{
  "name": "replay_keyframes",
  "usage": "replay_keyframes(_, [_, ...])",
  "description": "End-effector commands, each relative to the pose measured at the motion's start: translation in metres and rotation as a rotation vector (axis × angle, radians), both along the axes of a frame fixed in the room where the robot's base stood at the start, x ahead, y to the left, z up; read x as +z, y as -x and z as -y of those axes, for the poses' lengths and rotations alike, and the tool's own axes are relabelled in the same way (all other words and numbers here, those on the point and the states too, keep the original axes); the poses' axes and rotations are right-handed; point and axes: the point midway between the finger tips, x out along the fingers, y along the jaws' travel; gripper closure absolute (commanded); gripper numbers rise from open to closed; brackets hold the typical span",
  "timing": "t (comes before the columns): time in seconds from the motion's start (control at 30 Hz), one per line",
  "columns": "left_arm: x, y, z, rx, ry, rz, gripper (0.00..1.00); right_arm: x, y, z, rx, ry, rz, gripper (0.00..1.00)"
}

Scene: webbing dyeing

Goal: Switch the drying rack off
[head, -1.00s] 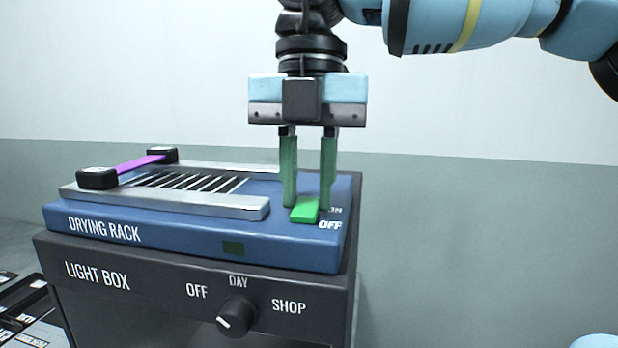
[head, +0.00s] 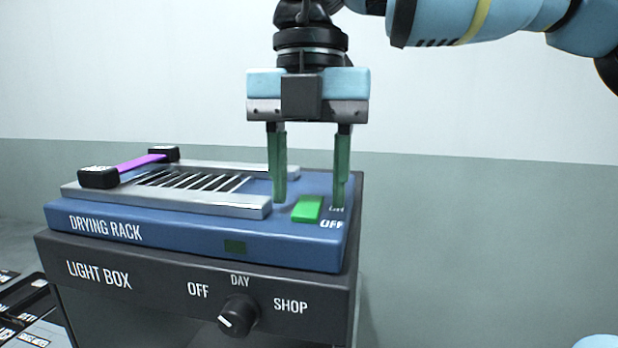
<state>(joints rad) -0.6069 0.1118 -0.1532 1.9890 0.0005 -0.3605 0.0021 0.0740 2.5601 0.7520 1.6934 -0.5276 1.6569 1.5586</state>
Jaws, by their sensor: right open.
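The blue drying rack (head: 180,238) sits on top of the dark light box. Its green switch (head: 307,209) is at the right end of the top, beside the white OFF and a partly hidden label behind it. My right gripper (head: 310,205) points straight down over the switch, open, with one green finger on each side of the switch and gaps between. Whether the fingertips touch the rack top, I cannot tell. The small window (head: 235,247) on the rack's front is dark green. My left gripper is not in view.
The light box (head: 150,284) has a black knob (head: 238,315) on its front, with OFF, DAY and SHOP around it. A purple webbing strip (head: 141,163) with black end clips lies across the rack's left end. Right of the box is open.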

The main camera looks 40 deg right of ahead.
Motion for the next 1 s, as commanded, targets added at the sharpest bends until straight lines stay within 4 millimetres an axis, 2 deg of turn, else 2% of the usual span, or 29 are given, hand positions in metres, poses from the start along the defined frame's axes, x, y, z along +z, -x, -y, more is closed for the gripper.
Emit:
replay_keyframes(0.5, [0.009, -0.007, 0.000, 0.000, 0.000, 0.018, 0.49, 0.067, -0.002, 0.003, 0.001, -0.001, 0.002, 0.55])
replay_keyframes(0.67, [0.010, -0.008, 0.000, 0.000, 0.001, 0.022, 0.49, 0.074, -0.003, 0.004, 0.000, -0.001, 0.001, 0.55])
replay_keyframes(1.0, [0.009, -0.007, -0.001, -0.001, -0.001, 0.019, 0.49, 0.075, -0.003, 0.004, -0.001, 0.001, -0.001, 0.55])
